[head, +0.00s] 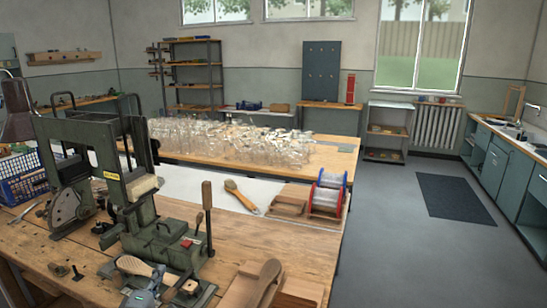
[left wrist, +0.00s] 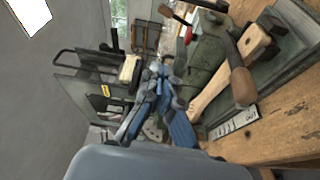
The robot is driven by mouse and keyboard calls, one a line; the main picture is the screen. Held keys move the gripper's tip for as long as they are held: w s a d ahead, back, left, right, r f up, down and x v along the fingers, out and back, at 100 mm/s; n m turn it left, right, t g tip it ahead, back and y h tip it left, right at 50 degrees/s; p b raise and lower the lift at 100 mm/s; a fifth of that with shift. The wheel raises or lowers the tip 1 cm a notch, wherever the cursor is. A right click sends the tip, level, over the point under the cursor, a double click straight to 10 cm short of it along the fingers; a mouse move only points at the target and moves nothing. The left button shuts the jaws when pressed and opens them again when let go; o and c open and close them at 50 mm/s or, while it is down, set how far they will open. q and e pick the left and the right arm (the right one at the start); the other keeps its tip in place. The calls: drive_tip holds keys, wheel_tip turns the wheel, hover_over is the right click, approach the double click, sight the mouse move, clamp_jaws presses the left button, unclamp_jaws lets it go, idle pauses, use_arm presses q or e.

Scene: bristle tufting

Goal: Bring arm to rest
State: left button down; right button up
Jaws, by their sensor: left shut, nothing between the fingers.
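My left gripper (head: 142,298) shows at the bottom edge of the head view, low in front of the tufting machine. Its blue-grey fingers (left wrist: 164,75) are shut with nothing between them in the left wrist view. The dark green machine (head: 128,190) stands on the wooden workbench (head: 290,245). A pale wooden brush body (head: 140,265) lies at the machine's front base, close behind the gripper. It also shows in the left wrist view (left wrist: 222,88), to the right of the fingers. My right gripper is not in view.
A brush (head: 240,195), a wooden tray (head: 290,203) and a red-and-blue-ended spool (head: 328,193) lie farther back. A blue crate (head: 22,178) stands left. The bench's middle right is clear.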

use_arm(q)
drive_tip(key=s+d+f+m+g+h, duration=0.1)
drive_tip(key=s+d+f+m+g, duration=0.4)
drive_tip(key=s, duration=0.4)
drive_tip(key=s+d+f+m+g+h, duration=0.2)
drive_tip(key=s+d+f+m+g, duration=0.1)
drive_tip(key=s+d+f+m, duration=0.4)
drive_tip(key=s+a+m+g+y, duration=0.25)
drive_tip(key=s+m+g, duration=0.45)
drive_tip(key=s, duration=1.8)
wheel_tip(320, 180, down, 26)
drive_tip(key=s+d+g, duration=0.1)
drive_tip(key=s, duration=0.1)
drive_tip(key=s+a+f+g, duration=0.1)
drive_tip(key=s+a+f, duration=0.2)
drive_tip(key=s+f, duration=1.3)
drive_tip(key=shift+s+f+y, duration=0.2)
drive_tip(key=shift+f+y, duration=0.15)
drive_tip(key=shift+y, duration=0.1)
